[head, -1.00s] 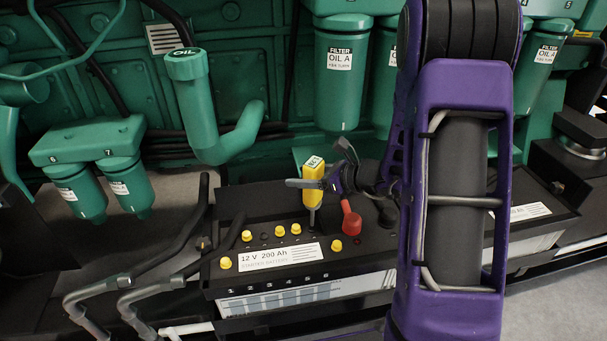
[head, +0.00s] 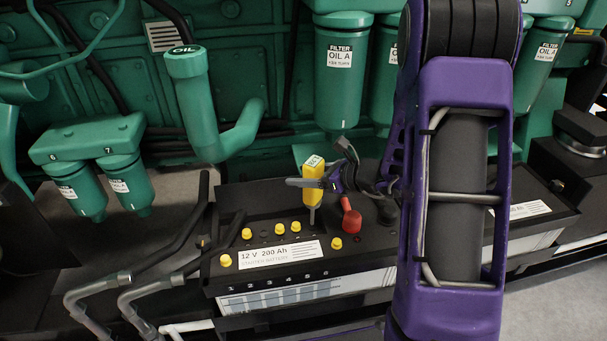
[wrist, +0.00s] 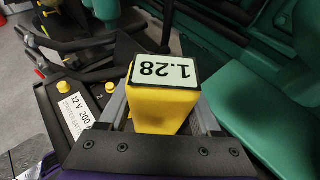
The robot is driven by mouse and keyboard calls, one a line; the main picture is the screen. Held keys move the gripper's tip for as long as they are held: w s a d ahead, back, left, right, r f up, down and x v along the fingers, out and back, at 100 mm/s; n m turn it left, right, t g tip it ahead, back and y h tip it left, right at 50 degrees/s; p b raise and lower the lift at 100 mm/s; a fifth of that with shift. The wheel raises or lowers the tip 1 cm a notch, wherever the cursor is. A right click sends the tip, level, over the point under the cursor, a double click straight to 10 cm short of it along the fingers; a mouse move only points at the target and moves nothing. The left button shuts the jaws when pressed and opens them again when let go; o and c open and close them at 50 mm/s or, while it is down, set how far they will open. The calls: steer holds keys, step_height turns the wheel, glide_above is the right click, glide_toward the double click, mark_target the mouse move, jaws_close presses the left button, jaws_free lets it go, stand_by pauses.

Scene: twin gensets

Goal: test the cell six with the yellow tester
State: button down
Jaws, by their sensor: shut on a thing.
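The yellow tester (head: 313,186) stands upright in my gripper (head: 318,184), above the black starter battery (head: 370,262). In the wrist view the tester (wrist: 163,108) sits between the two grey fingers, and its display reads 1.28. Its thin probe points down to the battery top, behind the row of yellow caps. I cannot tell whether its tip is inside a cell opening, or which cell it is at. Numbers 1 to 6 run left to right along the battery's front edge. One yellow cap (head: 336,244) is near number 6.
A red terminal cover (head: 350,218) with cables stands just right of the tester. Green oil filters (head: 343,75) hang behind it, and a green oil filler pipe (head: 196,105) stands at the back left. Grey pipes (head: 130,305) lie at the front left.

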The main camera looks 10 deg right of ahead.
steer(key=shift+f, duration=0.5)
stand_by(1.2)
steer(key=shift+r+p, duration=1.45)
steer(key=shift+r, duration=0.8)
steer(key=s+b, duration=0.1)
steer(key=s, duration=1.2)
steer(key=shift+r, duration=0.2)
